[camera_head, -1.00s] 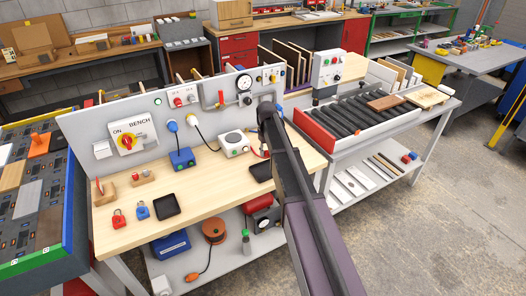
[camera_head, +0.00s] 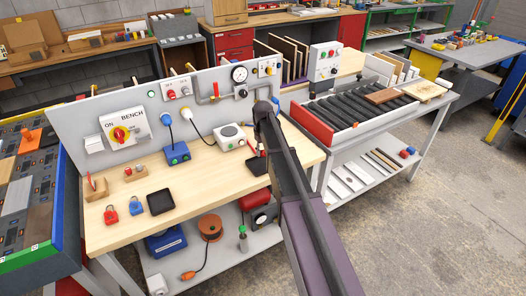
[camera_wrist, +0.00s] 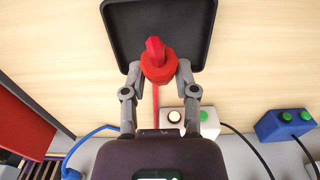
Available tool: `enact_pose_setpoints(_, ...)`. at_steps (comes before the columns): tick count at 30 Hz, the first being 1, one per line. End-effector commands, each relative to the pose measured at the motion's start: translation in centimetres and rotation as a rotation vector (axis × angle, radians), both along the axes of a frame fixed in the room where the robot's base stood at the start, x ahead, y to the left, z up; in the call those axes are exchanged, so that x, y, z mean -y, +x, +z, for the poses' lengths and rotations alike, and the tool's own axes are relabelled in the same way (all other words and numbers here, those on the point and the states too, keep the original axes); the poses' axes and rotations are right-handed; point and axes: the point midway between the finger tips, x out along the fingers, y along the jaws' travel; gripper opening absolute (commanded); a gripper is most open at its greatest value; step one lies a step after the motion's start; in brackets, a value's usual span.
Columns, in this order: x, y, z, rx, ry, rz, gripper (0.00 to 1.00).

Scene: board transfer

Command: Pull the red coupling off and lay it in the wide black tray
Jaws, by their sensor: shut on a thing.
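My gripper (camera_wrist: 158,70) is shut on the red coupling (camera_wrist: 157,66), with one finger on each side of it. A black tray (camera_wrist: 200,12) with a raised rim lies on the bench beyond and beneath the coupling in the wrist view. The coupling overlaps the tray's near edge in the picture; I cannot tell its height above it. A thin red hose (camera_wrist: 155,98) shows below the coupling; whether they are joined is unclear. In the head view my arm hides the gripper and part of this tray (camera_head: 256,166). A second black tray (camera_head: 160,201) lies further left.
A white box with buttons (camera_head: 230,137) and a blue box (camera_head: 176,153) with cables stand by the back panel (camera_head: 75,127). A roller conveyor (camera_head: 345,108) stands right. Bare benchtop lies in front of the boxes.

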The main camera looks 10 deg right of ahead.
Motion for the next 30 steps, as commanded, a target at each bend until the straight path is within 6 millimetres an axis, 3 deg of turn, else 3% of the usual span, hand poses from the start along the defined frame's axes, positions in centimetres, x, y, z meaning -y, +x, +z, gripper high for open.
enact_pose_setpoints(12, 0.0, 0.0, -2.8, 0.0, 0.0, 0.0, 0.0)
enact_pose_setpoints(28, 0.0, 0.0, -3.2, 0.0, 0.0, 0.0, 0.0)
enact_pose_setpoints(29, 0.0, 0.0, -3.2, 0.0, 0.0, 0.0, 0.41)
enact_pose_setpoints(30, 0.0, 0.0, -3.2, 0.0, 0.0, 0.0, 0.53)
